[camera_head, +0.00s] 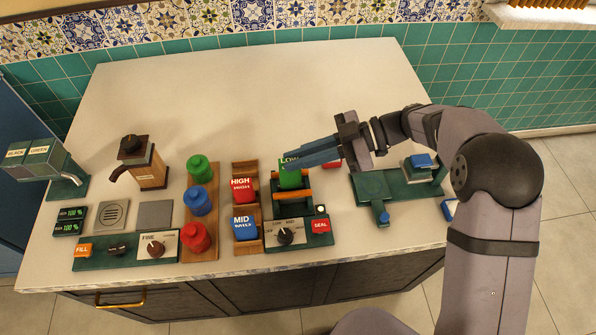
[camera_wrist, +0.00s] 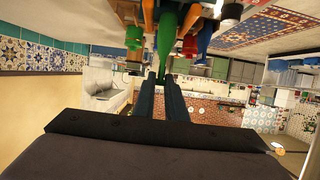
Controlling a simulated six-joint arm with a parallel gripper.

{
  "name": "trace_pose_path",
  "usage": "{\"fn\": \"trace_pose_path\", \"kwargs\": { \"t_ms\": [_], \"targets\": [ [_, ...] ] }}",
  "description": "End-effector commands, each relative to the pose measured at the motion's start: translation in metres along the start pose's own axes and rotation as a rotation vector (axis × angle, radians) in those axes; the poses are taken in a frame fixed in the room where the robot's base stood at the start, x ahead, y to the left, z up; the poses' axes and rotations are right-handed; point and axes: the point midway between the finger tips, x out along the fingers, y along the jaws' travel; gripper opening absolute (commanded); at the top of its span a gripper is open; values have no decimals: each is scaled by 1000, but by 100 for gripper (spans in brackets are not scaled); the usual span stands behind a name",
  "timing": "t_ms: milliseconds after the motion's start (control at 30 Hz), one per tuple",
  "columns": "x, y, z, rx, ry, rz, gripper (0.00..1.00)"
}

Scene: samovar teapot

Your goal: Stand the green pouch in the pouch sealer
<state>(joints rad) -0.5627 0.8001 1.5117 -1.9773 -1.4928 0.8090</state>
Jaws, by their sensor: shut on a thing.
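The green pouch (camera_head: 290,179), labelled LOW, is upright between the two orange bars of the pouch sealer (camera_head: 291,213). My gripper (camera_head: 288,160) reaches in from the right with its blue-grey fingers shut on the pouch's upper part. Part of the label is hidden by the fingers. In the wrist view the green pouch (camera_wrist: 167,38) shows at the fingertips (camera_wrist: 163,74), with orange parts beside it. I cannot tell whether the pouch's bottom rests on the sealer.
A wooden rack (camera_head: 246,209) left of the sealer holds red HIGH (camera_head: 243,188) and blue MID (camera_head: 245,228) pouches. A red object (camera_head: 332,164) lies partly behind my gripper. A dark green device (camera_head: 375,188) stands right. The counter's back is clear.

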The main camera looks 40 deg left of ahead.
Motion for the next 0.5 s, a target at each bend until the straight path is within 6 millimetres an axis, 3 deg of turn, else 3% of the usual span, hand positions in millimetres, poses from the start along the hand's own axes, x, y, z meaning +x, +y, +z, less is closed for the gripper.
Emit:
{"fn": "trace_pose_path", "kwargs": {
  "t_ms": [500],
  "targets": [
    [10, 0, 28, 3, 1, 0, 0]
  ]
}}
